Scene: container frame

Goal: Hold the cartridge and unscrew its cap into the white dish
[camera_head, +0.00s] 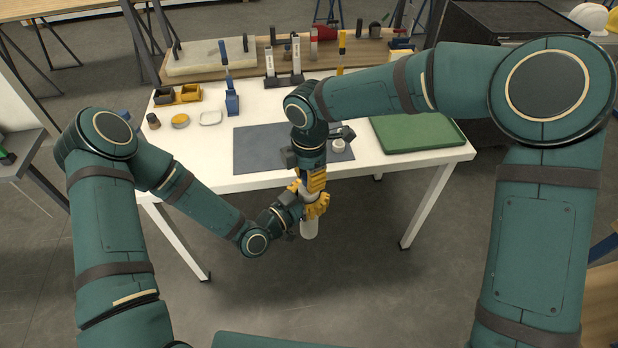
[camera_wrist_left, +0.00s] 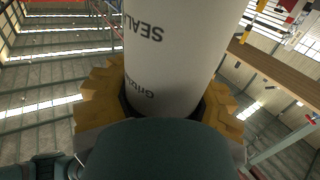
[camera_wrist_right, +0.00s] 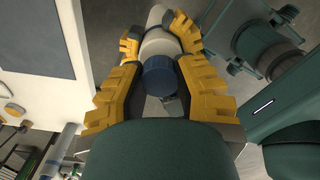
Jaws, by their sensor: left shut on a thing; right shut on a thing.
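The white cartridge (camera_head: 308,229) is held in front of the table's front edge, above the floor. My left gripper (camera_head: 316,206) is shut around its body; in the left wrist view the printed cartridge (camera_wrist_left: 172,55) stands between the yellow fingers. My right gripper (camera_head: 312,181) points down from above at the cartridge's cap end. In the right wrist view the dark blue cap (camera_wrist_right: 158,75) sits between its fingers, in line with the cartridge (camera_wrist_right: 157,42). Whether the cap's thread is loose cannot be told. The white dish (camera_head: 210,118) lies on the table's left part and looks empty.
A dark mat (camera_head: 262,150) and green tray (camera_head: 418,132) lie on the white table. A small white round thing (camera_head: 338,146) is on the mat.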

